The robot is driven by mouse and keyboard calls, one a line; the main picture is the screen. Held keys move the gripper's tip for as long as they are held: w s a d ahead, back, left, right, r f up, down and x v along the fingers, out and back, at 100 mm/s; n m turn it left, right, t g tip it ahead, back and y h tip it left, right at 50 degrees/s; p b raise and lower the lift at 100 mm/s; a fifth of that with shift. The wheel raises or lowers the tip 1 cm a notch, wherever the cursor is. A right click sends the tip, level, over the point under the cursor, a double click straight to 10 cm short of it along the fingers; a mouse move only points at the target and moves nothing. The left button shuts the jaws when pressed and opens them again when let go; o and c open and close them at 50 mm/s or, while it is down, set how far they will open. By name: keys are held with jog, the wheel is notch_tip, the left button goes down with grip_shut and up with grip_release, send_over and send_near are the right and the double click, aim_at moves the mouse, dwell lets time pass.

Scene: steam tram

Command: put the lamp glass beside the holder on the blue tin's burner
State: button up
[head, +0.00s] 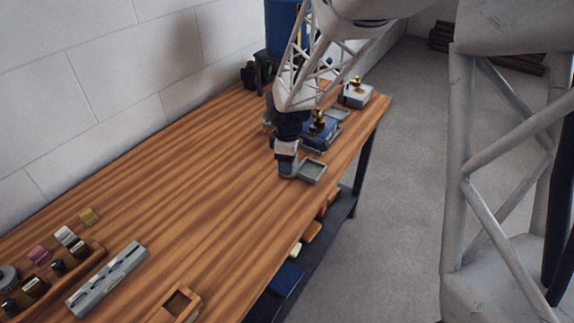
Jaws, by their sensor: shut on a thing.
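My gripper (287,170) points down low over the table, just left of a small grey tray. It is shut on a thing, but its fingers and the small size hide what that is. The blue tin (325,141) stands a little behind and to the right of my gripper, partly covered by my arm. A dark and brass burner (319,122) shows on its top. I cannot make out a lamp glass on the burner. I cannot make out the lamp glass or its holder anywhere with certainty.
The small grey tray (312,171) lies near the table's right edge. A pale box with a brass fitting (355,94) stands at the far end. A grey slotted block (108,278) and a wooden rack (62,280) are at the near left. The middle of the table is clear.

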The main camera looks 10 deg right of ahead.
jog(key=shift+n, duration=0.4)
jog(key=w+d+r, duration=0.3)
jog(key=w+d, duration=0.2)
jog(key=w, duration=0.2)
jog(key=w+d+r, duration=0.3)
jog(key=w+d, duration=0.3)
jog(key=w, duration=0.1)
jog(key=w+d+r, duration=0.4)
jog(key=w+d, duration=0.1)
jog(key=w, duration=0.2)
jog(key=shift+w+d, duration=0.25)
jog(key=shift+d, duration=0.05)
jog(key=shift+f, duration=0.25)
jog(key=shift+f, duration=1.95)
jog(key=shift+f, duration=2.25)
dwell(0.8)
